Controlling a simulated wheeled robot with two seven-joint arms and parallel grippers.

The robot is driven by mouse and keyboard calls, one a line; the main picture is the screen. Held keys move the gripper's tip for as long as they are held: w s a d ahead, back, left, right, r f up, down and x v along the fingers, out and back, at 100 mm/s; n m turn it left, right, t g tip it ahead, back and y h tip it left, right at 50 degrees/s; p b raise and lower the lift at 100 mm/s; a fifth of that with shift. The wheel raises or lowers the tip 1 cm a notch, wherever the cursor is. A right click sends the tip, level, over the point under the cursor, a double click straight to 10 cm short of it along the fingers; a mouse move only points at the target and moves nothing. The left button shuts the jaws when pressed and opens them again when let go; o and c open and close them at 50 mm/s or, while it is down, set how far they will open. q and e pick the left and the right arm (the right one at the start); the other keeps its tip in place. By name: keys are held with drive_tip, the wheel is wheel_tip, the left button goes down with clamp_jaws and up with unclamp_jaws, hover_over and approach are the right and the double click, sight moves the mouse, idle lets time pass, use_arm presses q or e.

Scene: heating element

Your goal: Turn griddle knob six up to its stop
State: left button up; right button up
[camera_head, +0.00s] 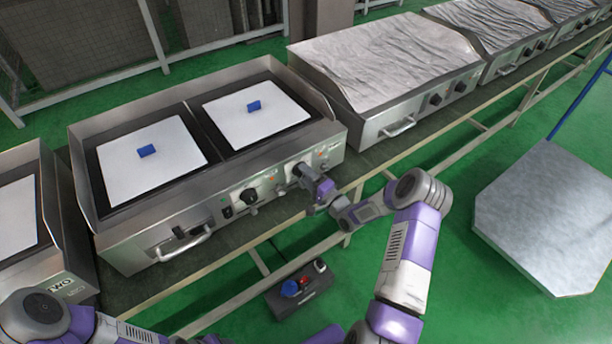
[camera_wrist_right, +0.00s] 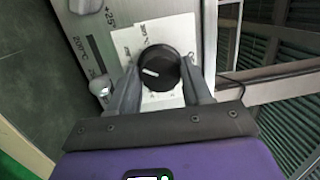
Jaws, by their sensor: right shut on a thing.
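The griddle (camera_head: 206,221) stands on the long bench in the head view, with its control knobs on the front panel. My right gripper (camera_head: 303,171) is at the right-hand knob of that panel and hides it in the head view. In the right wrist view the black knob (camera_wrist_right: 158,69) sits between the two fingers of my right gripper (camera_wrist_right: 160,84), which is shut on it. A white pointer mark on the knob points left. A white label (camera_wrist_right: 129,42) lies behind the knob. The knob's number cannot be read.
Two white plates (camera_head: 130,178) with small blue blocks (camera_head: 146,151) lie on the griddle top. Another knob (camera_head: 249,196) is left of my right gripper. A drawer handle (camera_head: 182,245) sticks out at the front. A control box (camera_head: 298,290) is below the bench.

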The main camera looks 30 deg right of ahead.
drive_tip(key=o, duration=1.1)
drive_tip(key=shift+c, duration=0.2)
drive_tip(key=p+v, duration=0.1)
drive_tip(key=v, duration=0.6)
drive_tip(key=shift+s+p, duration=0.35)
drive_tip(key=shift+p, duration=0.05)
